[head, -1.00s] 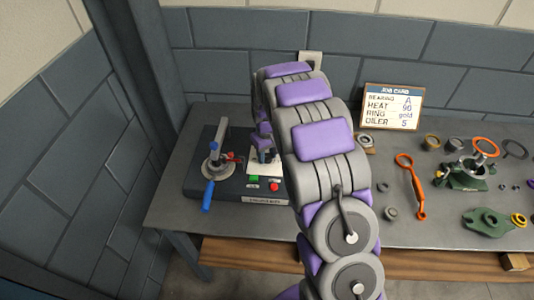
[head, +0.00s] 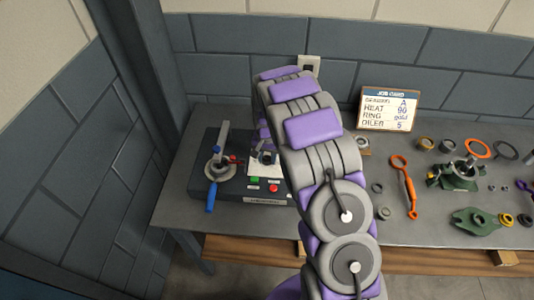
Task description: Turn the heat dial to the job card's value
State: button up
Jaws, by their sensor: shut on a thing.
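The dark heater unit (head: 228,190) sits on the bench at left, with a pale dial plate (head: 257,170), a green button (head: 254,181) and a red button (head: 274,187). My gripper (head: 265,158) is over the pale plate, partly hidden by my arm. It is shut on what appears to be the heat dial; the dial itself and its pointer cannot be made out.
A blue-handled lever clamp (head: 212,183) stands on the left of the unit, close to my gripper. An orange wrench-like tool (head: 405,185), rings and green castings (head: 481,221) lie on the right of the bench. A wall socket (head: 310,64) is behind.

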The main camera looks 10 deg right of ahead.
aim_at(267, 158)
jog(key=m+p, duration=0.1)
jog(key=m, duration=0.3)
jog(key=shift+r+m, duration=0.1)
jog(key=shift+m, duration=0.2)
jog(key=shift+m+p, duration=0.4)
jog(key=shift+m, duration=1.2)
jog(key=shift+w, duration=0.1)
jog(key=o, duration=1.1)
jog(key=shift+a, duration=0.1)
notch_tip(267, 158, up, 17)
jog(key=shift+r+p, duration=0.1)
jog(key=shift+p, duration=0.6)
